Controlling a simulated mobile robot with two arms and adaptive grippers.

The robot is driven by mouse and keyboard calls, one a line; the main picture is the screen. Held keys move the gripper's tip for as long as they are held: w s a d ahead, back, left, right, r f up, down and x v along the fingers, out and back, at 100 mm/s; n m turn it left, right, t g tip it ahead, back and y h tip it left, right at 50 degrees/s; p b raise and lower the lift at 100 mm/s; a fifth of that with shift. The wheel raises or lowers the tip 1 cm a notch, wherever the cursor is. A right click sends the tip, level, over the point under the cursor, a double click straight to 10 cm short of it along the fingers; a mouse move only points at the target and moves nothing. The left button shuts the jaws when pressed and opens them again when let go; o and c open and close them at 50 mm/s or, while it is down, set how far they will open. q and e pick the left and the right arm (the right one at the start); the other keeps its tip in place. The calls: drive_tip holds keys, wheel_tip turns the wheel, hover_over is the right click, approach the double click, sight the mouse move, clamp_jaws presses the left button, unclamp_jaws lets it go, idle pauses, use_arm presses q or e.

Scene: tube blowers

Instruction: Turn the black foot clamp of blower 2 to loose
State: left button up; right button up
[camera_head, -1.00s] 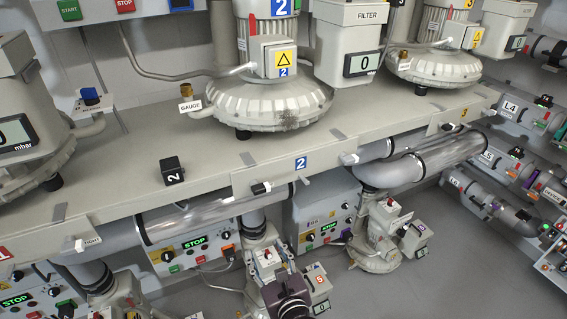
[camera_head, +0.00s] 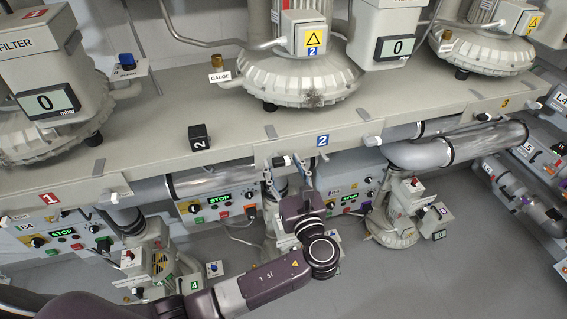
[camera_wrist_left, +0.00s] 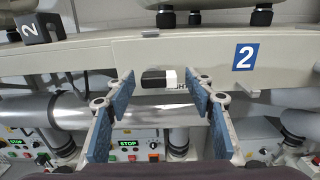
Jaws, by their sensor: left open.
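Blower 2 (camera_head: 300,85), a pale grey round housing, stands on the bench. On the bench's front edge, left of the blue "2" sign (camera_head: 323,140), is a small clamp handle (camera_head: 281,161) with a black end and a white end. In the left wrist view the handle (camera_wrist_left: 154,79) lies level, black end left, beside a partly hidden label ending in "HT". My left gripper (camera_head: 286,178) is open and empty in front of and slightly below the handle. Its blue-padded fingers (camera_wrist_left: 157,92) stand on either side of it, apart from it. My right gripper is not in view.
A black cube marked "2" (camera_head: 200,137) stands on the bench left of the handle. Control boxes (camera_head: 215,205) and small blowers (camera_head: 395,215) stand below.

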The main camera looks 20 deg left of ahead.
use_arm(q)
drive_tip(key=shift+a, duration=0.1)
drive_tip(key=c, duration=1.2)
drive_tip(key=shift+o, duration=0.2)
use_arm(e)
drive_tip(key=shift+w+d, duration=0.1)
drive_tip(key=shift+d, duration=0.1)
